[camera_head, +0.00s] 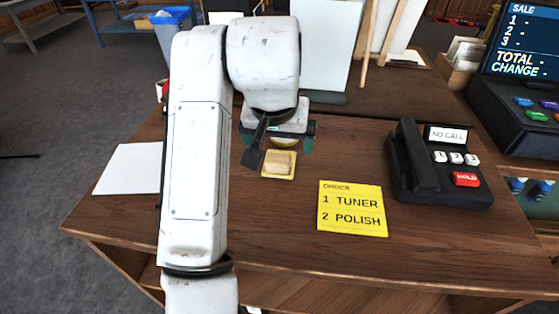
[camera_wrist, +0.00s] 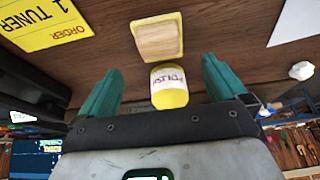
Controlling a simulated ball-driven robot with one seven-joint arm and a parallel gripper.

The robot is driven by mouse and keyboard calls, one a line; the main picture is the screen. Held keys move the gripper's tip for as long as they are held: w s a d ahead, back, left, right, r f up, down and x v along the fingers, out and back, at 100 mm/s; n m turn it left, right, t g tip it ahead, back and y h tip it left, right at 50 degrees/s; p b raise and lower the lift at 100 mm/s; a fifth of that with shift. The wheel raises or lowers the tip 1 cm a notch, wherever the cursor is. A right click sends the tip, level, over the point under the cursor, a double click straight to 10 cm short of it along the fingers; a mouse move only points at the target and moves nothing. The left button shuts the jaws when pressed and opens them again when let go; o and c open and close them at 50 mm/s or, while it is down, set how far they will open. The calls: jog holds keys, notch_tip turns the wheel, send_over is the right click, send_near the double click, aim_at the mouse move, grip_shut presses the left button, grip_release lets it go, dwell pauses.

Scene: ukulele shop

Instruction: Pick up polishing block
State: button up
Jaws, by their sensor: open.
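The polishing block (camera_head: 279,163) is a small tan block on a square yellow base, lying on the brown counter. In the wrist view the block (camera_wrist: 157,38) is beyond the fingertips, roughly centred between them. My gripper (camera_wrist: 160,65) is open, with its two green fingers apart and nothing held. In the head view my gripper (camera_head: 281,140) hangs just behind the block, and my arm partly covers that area. A yellow bottle with a white "POLISH" label (camera_wrist: 169,87) shows between the fingers, close to the block; it is mostly hidden in the head view.
A yellow order note (camera_head: 352,208) lies right of the block. A black phone (camera_head: 437,168) stands further right, near a register screen (camera_head: 527,40). A white sheet (camera_head: 130,169) lies at left. The counter in front of the block is clear.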

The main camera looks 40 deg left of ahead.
aim_at(279, 154)
jog(key=shift+s+p+x, duration=0.2)
jog(key=shift+p+x, duration=0.15)
jog(key=shift+x, duration=0.95)
jog(key=shift+s+p+x, duration=0.25)
jog(key=shift+p+x, duration=0.05)
jog(key=shift+x, duration=1.05)
jog(key=shift+d+f, duration=0.1)
jog(key=shift+d, duration=0.05)
jog(key=c, duration=1.2)
jog(key=shift+c, duration=0.2)
jog(key=shift+r+b, duration=0.45)
jog(key=shift+r, duration=0.4)
jog(key=s+d+r+p, duration=0.1)
jog(key=s+d+r, duration=0.6)
jog(key=s+r, duration=0.4)
jog(key=shift+s, duration=0.45)
jog(key=shift+d+r, duration=0.15)
